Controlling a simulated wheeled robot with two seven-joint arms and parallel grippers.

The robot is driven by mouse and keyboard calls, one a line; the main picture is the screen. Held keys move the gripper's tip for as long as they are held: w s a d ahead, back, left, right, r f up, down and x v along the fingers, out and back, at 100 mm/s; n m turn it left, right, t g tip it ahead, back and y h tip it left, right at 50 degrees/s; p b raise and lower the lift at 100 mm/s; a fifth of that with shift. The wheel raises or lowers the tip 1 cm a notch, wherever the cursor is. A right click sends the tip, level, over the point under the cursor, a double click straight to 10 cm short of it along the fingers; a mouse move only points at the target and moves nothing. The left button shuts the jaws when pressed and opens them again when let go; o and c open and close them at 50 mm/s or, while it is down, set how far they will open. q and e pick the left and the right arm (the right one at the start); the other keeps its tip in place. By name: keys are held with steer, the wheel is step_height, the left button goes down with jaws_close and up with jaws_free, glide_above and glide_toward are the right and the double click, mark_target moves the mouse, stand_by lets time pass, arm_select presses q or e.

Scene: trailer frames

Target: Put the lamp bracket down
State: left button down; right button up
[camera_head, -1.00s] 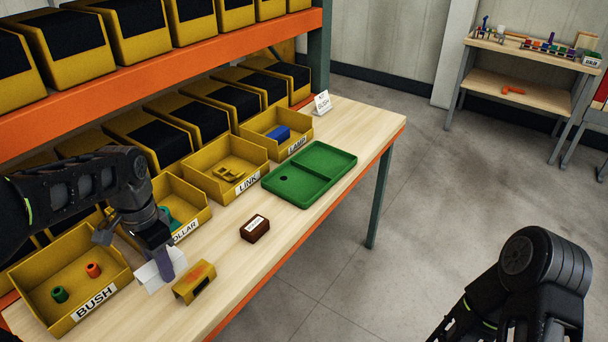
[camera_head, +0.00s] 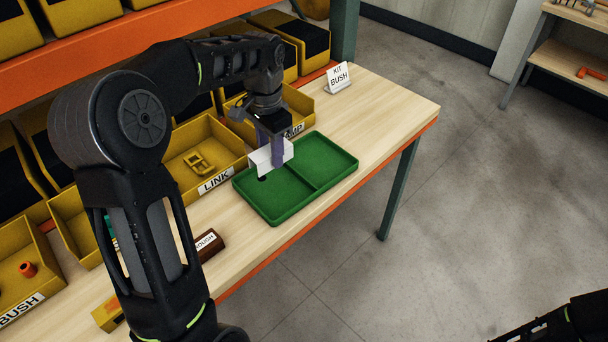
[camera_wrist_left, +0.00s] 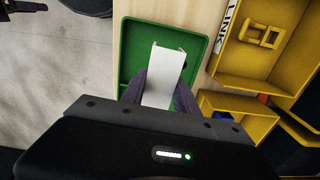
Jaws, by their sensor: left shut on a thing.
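The lamp bracket, a white angled piece (camera_head: 260,160), is held in my left gripper (camera_head: 270,152). The purple-grey fingers are shut on it. It is over the near-left compartment of the green two-part tray (camera_head: 268,214), close above its floor; I cannot tell whether it touches. In the left wrist view the bracket (camera_wrist_left: 164,75) sticks out between the fingers (camera_wrist_left: 160,95) over the tray (camera_wrist_left: 130,40). A dark round spot on the tray floor shows beside it. My right gripper is out of view; only part of my right arm shows at the bottom right.
A yellow LINK bin (camera_head: 232,168) with yellow links and a LAMP bin (camera_head: 305,104) stand behind the tray. A KIT BUSH card (camera_head: 339,77) stands behind right. A brown labelled block (camera_head: 210,247) sits left of the tray. The right end of the table (camera_head: 390,105) is clear.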

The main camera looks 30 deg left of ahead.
arm_select(q)
steer(key=shift+w, duration=0.2)
steer(key=shift+s+r, duration=0.15)
steer(key=shift+s, duration=0.15)
steer(key=shift+w+f, duration=0.15)
steer(key=shift+f, duration=0.35)
glide_above(275, 190)
steer(key=shift+f+p, duration=0.4)
steer(key=shift+f, duration=2.3)
step_height(275, 190, down, 3)
steer(key=shift+r+p, duration=0.1)
steer(key=shift+p, duration=0.25)
steer(key=shift+f, duration=0.45)
